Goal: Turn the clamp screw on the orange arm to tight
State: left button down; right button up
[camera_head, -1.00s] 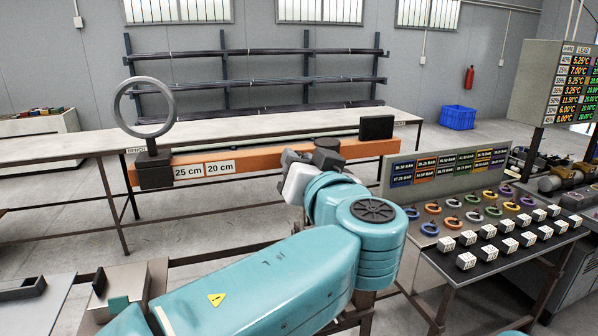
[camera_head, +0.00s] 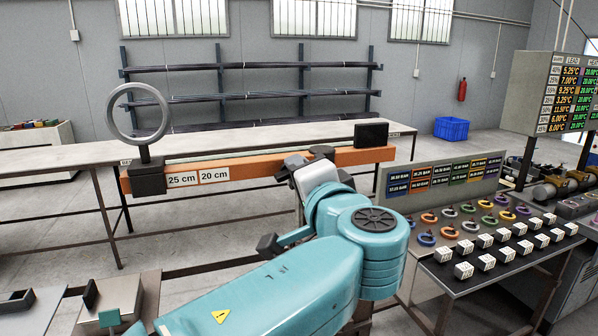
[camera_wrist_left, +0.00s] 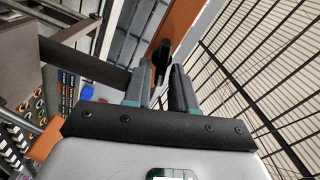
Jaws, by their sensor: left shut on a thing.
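The orange arm (camera_head: 255,169) is a long horizontal bar with white labels reading 25 cm and 20 cm. A black block (camera_head: 149,180) with an upright grey ring (camera_head: 139,112) is at its left end, and a black plate (camera_head: 371,135) stands near its right end. My left gripper (camera_head: 292,162) is at the bar's front, right of the labels. In the left wrist view its two fingers (camera_wrist_left: 158,88) are closed on the black clamp screw (camera_wrist_left: 162,60) beside the orange bar. The screw is mostly hidden by the gripper in the head view. My right gripper is not in view.
A panel with coloured rings and white blocks (camera_head: 498,240) stands at the right, close to my left arm's elbow. A long pale table (camera_head: 60,155) is behind the bar. A blue crate (camera_head: 451,128) is on the floor farther back.

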pick_arm(q)
jog(key=shift+f+m, duration=0.2)
jog(key=shift+m, duration=1.5)
jog(key=c, duration=1.2)
grip_release()
jog(key=b+v, duration=0.4)
jog(key=v, duration=1.2)
jog(key=shift+s+d, duration=0.2)
